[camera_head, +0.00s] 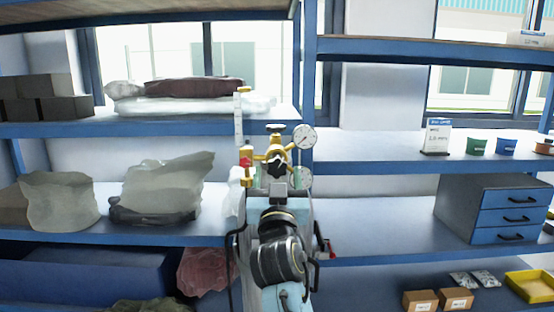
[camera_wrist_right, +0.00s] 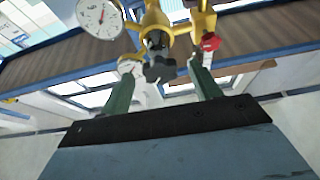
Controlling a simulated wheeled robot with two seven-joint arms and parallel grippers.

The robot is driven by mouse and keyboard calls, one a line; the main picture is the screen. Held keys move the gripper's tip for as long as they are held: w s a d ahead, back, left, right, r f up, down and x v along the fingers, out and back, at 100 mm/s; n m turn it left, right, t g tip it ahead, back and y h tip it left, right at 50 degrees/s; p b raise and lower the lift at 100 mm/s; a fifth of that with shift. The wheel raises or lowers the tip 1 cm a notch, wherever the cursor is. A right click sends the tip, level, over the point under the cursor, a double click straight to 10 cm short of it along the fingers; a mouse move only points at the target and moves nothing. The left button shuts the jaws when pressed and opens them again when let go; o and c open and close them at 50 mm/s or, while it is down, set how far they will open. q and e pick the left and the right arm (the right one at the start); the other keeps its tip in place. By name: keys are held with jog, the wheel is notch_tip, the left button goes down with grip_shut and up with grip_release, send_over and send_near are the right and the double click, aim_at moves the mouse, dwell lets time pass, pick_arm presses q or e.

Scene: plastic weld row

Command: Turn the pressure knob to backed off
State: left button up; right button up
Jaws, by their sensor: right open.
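A brass regulator (camera_head: 259,157) stands at the middle of the head view, with a dark lobed pressure knob (camera_head: 277,167) on its front. My right gripper (camera_head: 277,180) is just below and in front of the knob, partly hiding the regulator. In the right wrist view the knob (camera_wrist_right: 159,69) shows between the tips of the two green fingers of my right gripper (camera_wrist_right: 162,76). The fingers are open, one on each side, with visible gaps to the knob. The knob's setting cannot be read. My left gripper is not in view.
A white dial gauge (camera_head: 303,137) is at the regulator's upper right, with another gauge (camera_head: 306,178) lower. A red knob (camera_head: 246,163) sits close at left below a clear flow tube (camera_head: 239,118). Blue shelves hold bags (camera_head: 160,185) and a drawer unit (camera_head: 495,210).

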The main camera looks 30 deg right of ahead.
aim_at(277, 170)
jog(key=shift+p+x, duration=0.35)
jog(key=shift+x, duration=1.2)
jog(key=shift+c, duration=0.2)
jog(key=c, duration=0.9)
